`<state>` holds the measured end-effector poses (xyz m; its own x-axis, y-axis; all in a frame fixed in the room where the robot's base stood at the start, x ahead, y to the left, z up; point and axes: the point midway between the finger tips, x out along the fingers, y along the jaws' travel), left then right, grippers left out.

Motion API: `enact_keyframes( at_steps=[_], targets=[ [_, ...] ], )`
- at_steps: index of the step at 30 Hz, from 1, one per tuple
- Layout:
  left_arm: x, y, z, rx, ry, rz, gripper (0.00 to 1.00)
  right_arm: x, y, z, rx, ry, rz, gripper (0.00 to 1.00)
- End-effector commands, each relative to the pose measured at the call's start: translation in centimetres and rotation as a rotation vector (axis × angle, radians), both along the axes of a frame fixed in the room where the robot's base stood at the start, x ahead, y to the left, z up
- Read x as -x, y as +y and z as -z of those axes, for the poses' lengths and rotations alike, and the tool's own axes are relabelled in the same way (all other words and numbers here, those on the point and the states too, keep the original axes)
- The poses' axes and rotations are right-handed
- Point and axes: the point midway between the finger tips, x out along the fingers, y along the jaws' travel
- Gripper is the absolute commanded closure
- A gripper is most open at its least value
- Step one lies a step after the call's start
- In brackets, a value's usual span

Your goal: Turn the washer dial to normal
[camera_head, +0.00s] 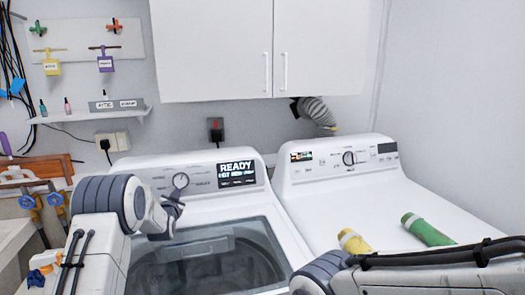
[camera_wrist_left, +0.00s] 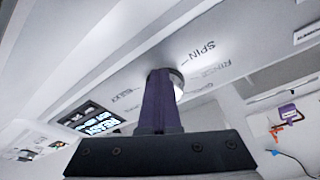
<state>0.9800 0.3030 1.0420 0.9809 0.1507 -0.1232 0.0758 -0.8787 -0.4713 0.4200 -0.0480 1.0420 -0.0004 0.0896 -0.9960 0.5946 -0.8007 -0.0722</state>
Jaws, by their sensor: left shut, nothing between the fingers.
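The white washer (camera_head: 140,166) stands at the left with its glass lid closed. Its round dial (camera_head: 180,181) is on the back panel, left of a black display (camera_head: 236,173) reading "READY". My left gripper (camera_head: 174,203) is just below and in front of the dial, its fingers shut. In the left wrist view the dial (camera_wrist_left: 177,82) shows behind the shut purple fingers (camera_wrist_left: 160,100), which overlap it; I cannot tell if they touch. "SPIN" and other labels ring the dial; its pointer is hidden. My right gripper is out of view; only my right arm shows.
A dryer (camera_head: 390,187) with its own dial (camera_head: 349,158) stands to the right. A yellow roll (camera_head: 354,241) and a green roll (camera_head: 427,229) lie on it. White cabinets (camera_head: 215,50) hang above. A small shelf (camera_head: 95,113) is at the left.

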Motion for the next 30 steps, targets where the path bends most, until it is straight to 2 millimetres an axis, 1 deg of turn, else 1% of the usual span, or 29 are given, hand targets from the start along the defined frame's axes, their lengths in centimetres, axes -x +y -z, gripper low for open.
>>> enact_keyframes(
  at_steps=[2, 6, 18, 21, 30],
  targets=[
    [0.1, 0.1, 0.2, -0.001, -0.004, 0.000, 1.00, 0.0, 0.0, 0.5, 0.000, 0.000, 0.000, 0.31],
    [0.6, 0.0, 0.0, 0.001, 0.000, -0.001, 1.00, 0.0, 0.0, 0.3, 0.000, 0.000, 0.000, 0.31],
    [4.9, -1.1, -1.3, 0.002, 0.006, -0.004, 1.00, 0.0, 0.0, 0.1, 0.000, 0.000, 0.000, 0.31],
    [5.5, -1.3, -1.5, 0.003, 0.006, -0.003, 1.00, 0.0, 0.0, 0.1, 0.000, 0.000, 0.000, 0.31],
    [5.6, -1.4, -1.5, 0.003, 0.006, -0.003, 1.00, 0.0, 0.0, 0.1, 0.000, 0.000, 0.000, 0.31]
  ],
)
